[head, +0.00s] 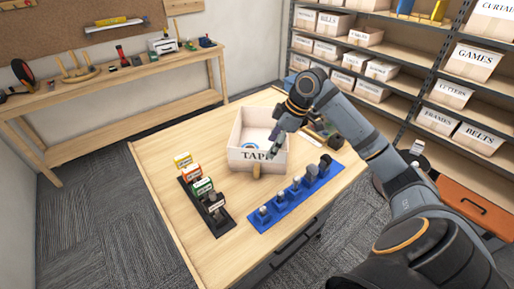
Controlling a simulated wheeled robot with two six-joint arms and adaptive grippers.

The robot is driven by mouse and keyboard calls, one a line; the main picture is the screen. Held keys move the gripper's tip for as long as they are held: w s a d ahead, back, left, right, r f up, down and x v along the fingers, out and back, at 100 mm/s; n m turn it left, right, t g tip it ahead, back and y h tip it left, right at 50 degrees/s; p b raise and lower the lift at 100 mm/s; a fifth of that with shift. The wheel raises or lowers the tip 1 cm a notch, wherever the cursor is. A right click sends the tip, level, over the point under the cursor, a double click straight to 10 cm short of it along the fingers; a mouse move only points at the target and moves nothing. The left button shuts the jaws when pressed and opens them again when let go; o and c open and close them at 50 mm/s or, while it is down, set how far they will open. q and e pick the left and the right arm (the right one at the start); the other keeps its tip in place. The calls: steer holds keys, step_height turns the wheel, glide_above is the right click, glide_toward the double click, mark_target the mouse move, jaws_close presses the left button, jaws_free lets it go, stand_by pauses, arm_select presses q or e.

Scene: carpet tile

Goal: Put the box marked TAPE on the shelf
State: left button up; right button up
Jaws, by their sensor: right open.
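The box marked TAPE (238,157) is a pale open-topped box standing upright on the wooden table. Its label faces me, and a round blue-and-white item (250,144) shows inside. My right gripper (273,150) is open and points down at the right side of the box, hiding the end of the label. I cannot tell whether its fingers touch the box. The grey metal shelf (400,82) with wooden boards stands at the back right, with bare board on several levels. My left gripper is not in view.
Labelled boxes such as GAMES (472,64) and BELTS (478,138) fill parts of the shelf. A black rack (222,222) and a blue rack (291,208) of small items stand on the table. A workbench (110,82) lines the back wall. An orange-topped cabinet (480,203) stands at right.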

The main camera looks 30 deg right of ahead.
mark_target(257, 166)
steer(key=x, duration=0.5)
steer(key=shift+s+a, duration=0.1)
steer(key=shift+a, duration=0.15)
steer(key=shift+a+f, duration=0.25)
steer(key=shift+f, duration=0.25)
steer(key=x, duration=0.2)
steer(key=p+x, duration=0.1)
steer(key=x, duration=0.2)
steer(key=shift+a, duration=0.45)
steer(key=shift+c, duration=1.4)
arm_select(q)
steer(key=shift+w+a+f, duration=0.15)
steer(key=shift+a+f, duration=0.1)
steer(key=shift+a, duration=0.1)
arm_select(e)
steer(key=shift+r, duration=0.1)
jaws_close()
